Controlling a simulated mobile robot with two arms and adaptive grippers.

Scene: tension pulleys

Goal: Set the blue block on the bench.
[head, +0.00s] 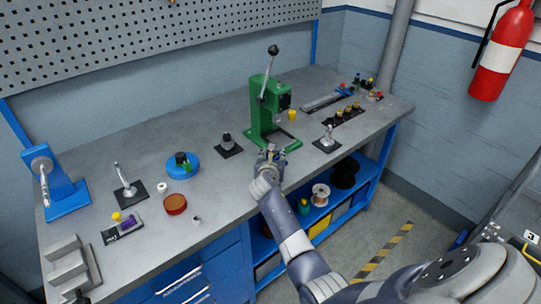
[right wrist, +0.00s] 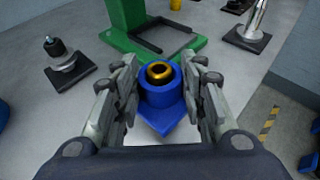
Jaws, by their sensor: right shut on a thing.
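The blue block (right wrist: 158,118) sits between the fingers of my right gripper (right wrist: 160,92) in the right wrist view. It has a round blue collar with a gold ring and dark hole on top. My right gripper (head: 271,157) is shut on it, near the front edge of the grey bench (head: 225,185), just in front of the green press. Fingers hide most of the block in the head view. I cannot tell whether its underside touches the bench. My left gripper is not in view.
The green press (head: 268,108) stands behind my right gripper. A toggle clamp on a black plate (head: 327,142) is to its right, another black-based fixture (head: 228,147) to its left. Bare bench top lies left of the gripper. Spools (head: 320,194) sit on the shelf below.

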